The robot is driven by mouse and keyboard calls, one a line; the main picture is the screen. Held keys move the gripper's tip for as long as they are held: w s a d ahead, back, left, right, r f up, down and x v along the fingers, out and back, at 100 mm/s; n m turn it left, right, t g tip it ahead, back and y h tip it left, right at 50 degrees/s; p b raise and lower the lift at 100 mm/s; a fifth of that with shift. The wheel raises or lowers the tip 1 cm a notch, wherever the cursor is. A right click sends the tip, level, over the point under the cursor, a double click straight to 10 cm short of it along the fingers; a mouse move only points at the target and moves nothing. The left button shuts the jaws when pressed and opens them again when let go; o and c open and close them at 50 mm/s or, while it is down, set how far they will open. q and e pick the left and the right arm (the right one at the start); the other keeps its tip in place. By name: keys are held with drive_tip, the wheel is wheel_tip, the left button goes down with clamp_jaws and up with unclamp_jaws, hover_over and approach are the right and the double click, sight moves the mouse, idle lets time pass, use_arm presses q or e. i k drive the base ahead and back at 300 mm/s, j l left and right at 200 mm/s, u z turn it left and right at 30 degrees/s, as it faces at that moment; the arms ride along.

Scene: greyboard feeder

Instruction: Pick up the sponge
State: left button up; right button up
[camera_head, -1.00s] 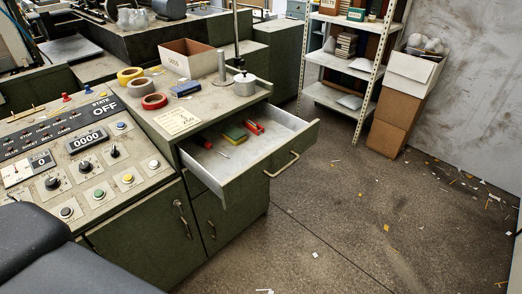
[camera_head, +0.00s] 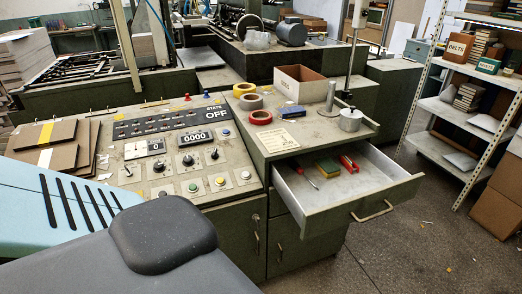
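The sponge (camera_head: 328,168), yellow with a green side, lies in the open drawer (camera_head: 357,187) of the green cabinet. A red-handled screwdriver (camera_head: 303,174) lies to its left in the drawer. A red tool (camera_head: 348,163) lies close to its right. Neither of my grippers shows in the head view, so I cannot see whether they are open or shut.
The cabinet top (camera_head: 310,128) above the drawer holds tape rolls (camera_head: 251,101), a cardboard box (camera_head: 300,84) and a metal pot (camera_head: 351,120). A control panel (camera_head: 177,150) is left of it. Metal shelves (camera_head: 450,115) stand at the right. The floor (camera_head: 400,245) before the drawer is mostly clear.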

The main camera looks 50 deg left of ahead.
sight(328, 169)
drive_tip(key=u, duration=2.75)
drive_tip(key=z, duration=1.8)
drive_tip(key=i+u, duration=0.45)
drive_tip(key=i, duration=0.45)
